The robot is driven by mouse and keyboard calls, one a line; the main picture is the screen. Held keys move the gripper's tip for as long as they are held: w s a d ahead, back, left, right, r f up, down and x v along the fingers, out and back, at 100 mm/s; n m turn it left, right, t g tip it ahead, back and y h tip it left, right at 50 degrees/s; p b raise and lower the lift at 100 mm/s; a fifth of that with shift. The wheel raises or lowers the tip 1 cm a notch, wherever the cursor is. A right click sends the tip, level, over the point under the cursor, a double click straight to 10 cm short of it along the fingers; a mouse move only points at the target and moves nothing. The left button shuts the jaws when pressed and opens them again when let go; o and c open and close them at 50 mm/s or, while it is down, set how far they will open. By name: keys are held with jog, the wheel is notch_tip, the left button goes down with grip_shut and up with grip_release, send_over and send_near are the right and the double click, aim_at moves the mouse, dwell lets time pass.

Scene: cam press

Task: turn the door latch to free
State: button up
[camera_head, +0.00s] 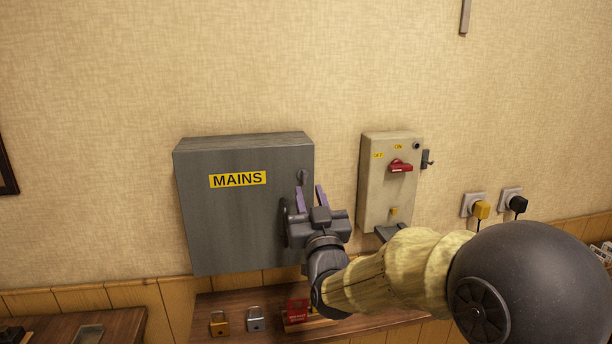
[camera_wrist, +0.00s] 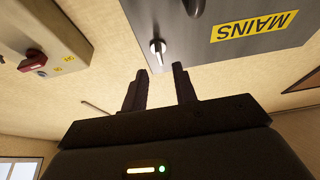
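The grey MAINS box (camera_head: 235,225) hangs on the wall with its door shut. Its small door latch (camera_head: 303,177) sits near the upper right of the front. My gripper (camera_head: 311,192) is in front of the box's right side, slightly below the latch. It also shows in the wrist view (camera_wrist: 160,72), with its two fingers apart and nothing between them. The fingers look clear of the latch. A dark handle (camera_wrist: 193,5) on the door is partly cut off.
A beige switch box (camera_head: 372,195) with a red handle (camera_head: 400,166) hangs to the right. Two plugs, yellow (camera_head: 481,210) and black (camera_head: 517,204), sit in sockets further right. Below, a wooden shelf (camera_head: 270,300) bears a brass padlock (camera_head: 219,325), a grey padlock (camera_head: 255,321) and a red item (camera_head: 297,310).

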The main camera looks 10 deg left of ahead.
aim_at(305, 178)
jog(key=p+x, duration=0.1)
jog(key=x, duration=0.3)
jog(key=shift+w+a+r, duration=0.1)
jog(key=shift+w+a, duration=0.05)
jog(key=shift+w, duration=0.1)
grip_shut()
